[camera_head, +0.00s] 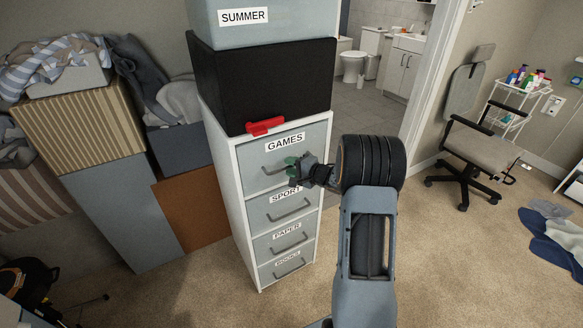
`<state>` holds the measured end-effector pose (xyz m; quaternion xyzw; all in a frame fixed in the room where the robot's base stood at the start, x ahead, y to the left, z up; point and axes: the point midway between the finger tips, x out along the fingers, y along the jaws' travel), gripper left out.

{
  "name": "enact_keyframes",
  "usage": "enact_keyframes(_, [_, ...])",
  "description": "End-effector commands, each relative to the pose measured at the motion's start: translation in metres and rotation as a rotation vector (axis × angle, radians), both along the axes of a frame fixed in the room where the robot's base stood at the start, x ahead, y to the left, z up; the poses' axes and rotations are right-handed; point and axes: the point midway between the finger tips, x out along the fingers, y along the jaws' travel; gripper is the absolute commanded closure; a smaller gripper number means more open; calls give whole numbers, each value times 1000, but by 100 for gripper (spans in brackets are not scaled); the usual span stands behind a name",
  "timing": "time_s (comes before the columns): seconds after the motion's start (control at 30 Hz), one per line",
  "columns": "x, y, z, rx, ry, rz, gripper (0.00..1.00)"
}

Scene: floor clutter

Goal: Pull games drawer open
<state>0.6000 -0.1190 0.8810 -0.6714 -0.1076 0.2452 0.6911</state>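The games drawer (262,173) is the top drawer of a white cabinet with grey drawer fronts, labelled GAMES. It looks closed, its front level with the drawers below. Its handle (269,170) is a grey bar, its right part hidden by my gripper. My gripper (290,168) is at the right part of this handle, with a green patch showing at its tip. The view is too small to tell whether the fingers are around the handle, open or shut. My arm reaches up from the bottom right of the cabinet.
Below are the SPORT (283,205), PAPER (288,241) and lowest (290,268) drawers. A black box (265,85) and a SUMMER box (265,30) are stacked on top, with a red object (265,126) at the edge. Carpet (450,265) is clear at right, before an office chair (475,150).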

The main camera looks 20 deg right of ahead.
Motion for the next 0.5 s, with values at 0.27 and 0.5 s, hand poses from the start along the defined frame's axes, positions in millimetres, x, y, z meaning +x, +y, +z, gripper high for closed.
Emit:
enact_keyframes(0.27, [2,1,0,0,0,0,63])
enact_keyframes(0.5, [2,1,0,-1,0,0,79])
